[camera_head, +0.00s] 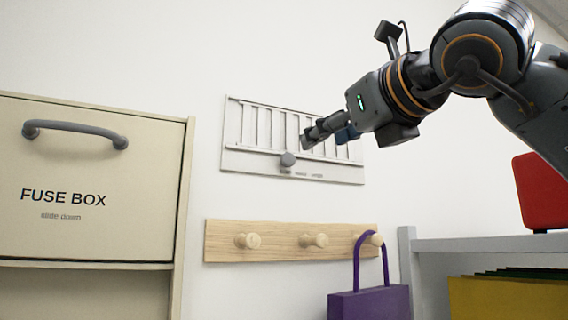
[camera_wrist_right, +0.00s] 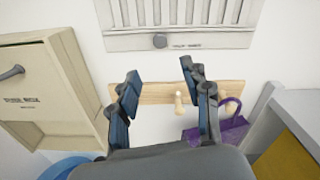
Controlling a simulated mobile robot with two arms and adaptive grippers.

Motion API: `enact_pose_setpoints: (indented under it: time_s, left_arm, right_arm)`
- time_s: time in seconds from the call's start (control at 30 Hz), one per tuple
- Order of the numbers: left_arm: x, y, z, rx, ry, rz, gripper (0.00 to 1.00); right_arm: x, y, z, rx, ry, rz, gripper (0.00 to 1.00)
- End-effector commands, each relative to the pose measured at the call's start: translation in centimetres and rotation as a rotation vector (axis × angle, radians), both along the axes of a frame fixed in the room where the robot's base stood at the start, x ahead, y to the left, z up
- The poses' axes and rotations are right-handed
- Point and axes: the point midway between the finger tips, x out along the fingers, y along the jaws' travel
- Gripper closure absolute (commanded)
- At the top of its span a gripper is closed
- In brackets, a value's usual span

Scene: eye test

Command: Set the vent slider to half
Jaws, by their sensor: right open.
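The white vent panel (camera_head: 240,162) is on the wall, with upright slats and a rail along its lower part. It also shows at the top of the right wrist view (camera_wrist_right: 220,42). Its round grey slider knob (camera_head: 288,159) sits on the lower rail, a little left of the panel's middle; it shows in the right wrist view too (camera_wrist_right: 160,40). Small lettering right of the knob is too blurred to read. My right gripper (camera_head: 309,140) is in front of the vent. In the wrist view its fingers (camera_wrist_right: 161,70) are open and empty, apart from the knob. My left gripper is out of view.
A wooden peg rail (camera_head: 278,240) is below the vent; a purple bag (camera_head: 370,304) hangs from its right peg. A cream fuse box (camera_head: 90,235) with a grey handle (camera_head: 75,128) stands left. A grey shelf (camera_head: 480,243) with a red object (camera_head: 540,195) is at right.

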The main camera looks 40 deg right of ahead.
Motion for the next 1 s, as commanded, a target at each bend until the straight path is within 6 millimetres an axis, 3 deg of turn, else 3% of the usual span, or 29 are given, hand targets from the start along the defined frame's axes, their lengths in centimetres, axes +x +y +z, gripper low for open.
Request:
enact_pose_setpoints:
  time_s: [0.33,0.47,0.6,0.77,1.0]
  left_arm:
    - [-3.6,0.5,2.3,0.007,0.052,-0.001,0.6]
    - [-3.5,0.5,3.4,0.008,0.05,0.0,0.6]
    - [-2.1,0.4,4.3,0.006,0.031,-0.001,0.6]
    - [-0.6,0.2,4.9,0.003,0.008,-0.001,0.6]
    - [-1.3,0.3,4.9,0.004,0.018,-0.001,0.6]
  right_arm:
    - [6.2,-2.0,0.2,0.002,0.007,0.002,0.52]
    - [8.7,-2.8,0.2,0.002,0.007,0.002,0.52]
    - [10.9,-3.4,0.2,0.001,0.004,0.002,0.52]
    - [12.4,-3.9,0.0,0.002,0.002,0.001,0.52]
    - [12.9,-4.1,-0.1,0.001,0.001,0.002,0.52]
